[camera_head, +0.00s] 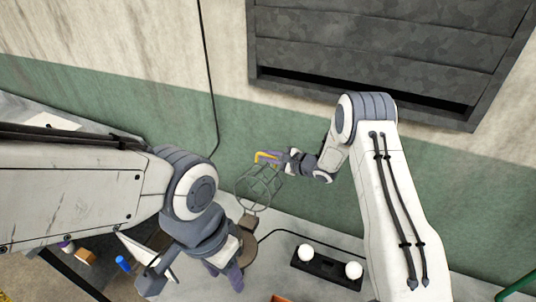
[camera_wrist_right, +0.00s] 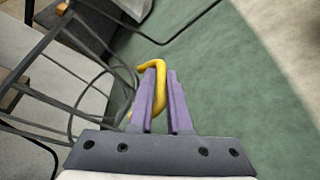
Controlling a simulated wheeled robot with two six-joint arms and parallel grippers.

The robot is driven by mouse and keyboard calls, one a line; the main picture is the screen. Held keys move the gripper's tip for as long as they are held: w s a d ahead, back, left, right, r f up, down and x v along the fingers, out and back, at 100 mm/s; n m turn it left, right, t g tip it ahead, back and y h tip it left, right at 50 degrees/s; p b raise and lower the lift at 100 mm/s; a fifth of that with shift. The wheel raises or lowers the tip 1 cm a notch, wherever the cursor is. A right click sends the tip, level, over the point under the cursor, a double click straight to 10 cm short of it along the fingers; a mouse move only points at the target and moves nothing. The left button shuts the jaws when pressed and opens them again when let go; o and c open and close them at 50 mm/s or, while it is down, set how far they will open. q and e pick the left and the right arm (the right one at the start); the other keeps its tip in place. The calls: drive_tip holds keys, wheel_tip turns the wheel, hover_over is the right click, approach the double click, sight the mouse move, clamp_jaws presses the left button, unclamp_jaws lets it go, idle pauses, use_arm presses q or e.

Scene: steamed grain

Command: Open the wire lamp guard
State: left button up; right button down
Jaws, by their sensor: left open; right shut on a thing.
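The wire lamp guard (camera_head: 258,190) is a dark cage near the green wall in the head view. It also shows at the left of the right wrist view (camera_wrist_right: 62,72). A yellow hook-shaped handle (camera_head: 266,156) is at its upper end. In the right wrist view the purple fingers of my right gripper (camera_wrist_right: 160,95) are shut on the yellow handle (camera_wrist_right: 133,90). My left gripper (camera_head: 228,276) is at the lower middle of the head view, below and left of the guard, apart from it. Its fingers are partly hidden by my own wrist, and it is empty as far as I see.
A black fixture with two white bulbs (camera_head: 318,263) lies right of the guard on the grey surface. A dark louvred panel (camera_head: 380,45) is on the wall above. A black cable (camera_head: 205,70) runs down the wall. A blue object (camera_head: 123,263) is at lower left.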

drive_tip(key=shift+w+a+r, duration=0.1)
drive_tip(key=shift+r, duration=0.2)
drive_tip(key=c, duration=0.9)
unclamp_jaws()
drive_tip(key=shift+a, duration=0.1)
drive_tip(key=shift+a+f, duration=0.15)
drive_tip(key=shift+d, duration=0.35)
drive_tip(key=shift+s+d+b, duration=0.3)
drive_tip(key=shift+s+b, duration=0.05)
drive_tip(key=b+v, duration=0.2)
drive_tip(key=v, duration=0.2)
drive_tip(key=b+v, duration=0.1)
drive_tip(key=v, duration=0.4)
drive_tip(key=shift+s+r+b, duration=0.15)
drive_tip(key=shift+r+b, duration=0.15)
drive_tip(key=shift+b, duration=0.1)
